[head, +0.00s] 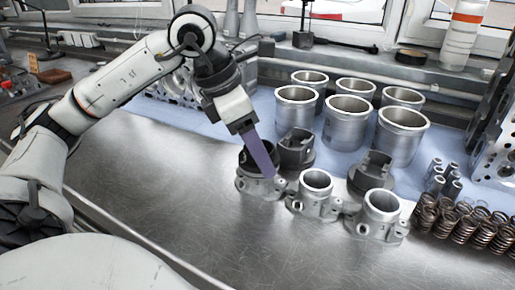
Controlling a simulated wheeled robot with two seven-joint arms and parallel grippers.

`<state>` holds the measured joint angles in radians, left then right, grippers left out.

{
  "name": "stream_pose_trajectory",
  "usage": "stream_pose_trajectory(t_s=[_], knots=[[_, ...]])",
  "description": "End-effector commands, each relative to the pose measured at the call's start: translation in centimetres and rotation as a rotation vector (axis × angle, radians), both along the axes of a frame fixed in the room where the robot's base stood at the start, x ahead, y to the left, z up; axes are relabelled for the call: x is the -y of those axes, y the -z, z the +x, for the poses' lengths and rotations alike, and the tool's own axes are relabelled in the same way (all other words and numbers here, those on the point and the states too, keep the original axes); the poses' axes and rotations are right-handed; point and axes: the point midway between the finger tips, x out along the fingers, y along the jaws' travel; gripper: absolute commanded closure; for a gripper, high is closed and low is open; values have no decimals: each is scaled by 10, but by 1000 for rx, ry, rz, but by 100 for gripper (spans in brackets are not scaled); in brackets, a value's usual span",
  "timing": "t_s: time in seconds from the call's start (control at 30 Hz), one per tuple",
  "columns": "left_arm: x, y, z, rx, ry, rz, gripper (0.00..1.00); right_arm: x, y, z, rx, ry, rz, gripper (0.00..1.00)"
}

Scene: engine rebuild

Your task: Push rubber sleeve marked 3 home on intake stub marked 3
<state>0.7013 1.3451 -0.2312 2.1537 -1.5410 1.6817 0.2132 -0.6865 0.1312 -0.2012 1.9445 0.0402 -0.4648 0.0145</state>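A black rubber sleeve (246,159) sits at the top of the leftmost of three metal intake stubs (252,187) on the steel bench. The middle stub (316,196) and the right stub (381,216) have bare open tops. No number marks can be read. My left gripper (267,168) points down at the leftmost stub, with its purple fingers at the sleeve's right side and overlapping it in the picture. I cannot tell whether the fingers touch it or are apart. Part of the sleeve is hidden behind them. My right gripper is out of view.
Two grey pistons (297,149) (371,176) stand right behind the stubs. Several cylinder liners (347,125) stand on a blue mat (336,164). Springs (465,226) and small metal sleeves (437,181) are at the right. The front bench surface (200,205) is clear.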

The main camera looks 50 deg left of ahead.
Motion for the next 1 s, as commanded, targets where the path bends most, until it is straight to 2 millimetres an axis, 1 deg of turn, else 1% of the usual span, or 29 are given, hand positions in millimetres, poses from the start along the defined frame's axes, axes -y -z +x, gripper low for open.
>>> stream_pose_trajectory(t_s=[0.03,0.13,0.33,0.37,0.4,0.47,0.5,1.0], knots=[[0,4,-1,-7,2,1,61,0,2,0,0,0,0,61],[0,6,-1,-8,2,2,61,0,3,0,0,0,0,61],[0,5,-1,-7,2,1,61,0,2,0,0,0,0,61],[0,5,-1,-7,2,1,38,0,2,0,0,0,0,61],[0,5,-1,-6,2,1,31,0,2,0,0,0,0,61],[0,4,-1,-6,2,1,21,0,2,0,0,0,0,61],[0,4,-1,-6,2,0,18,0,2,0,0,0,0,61],[0,3,0,-4,1,0,18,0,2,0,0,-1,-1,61]])
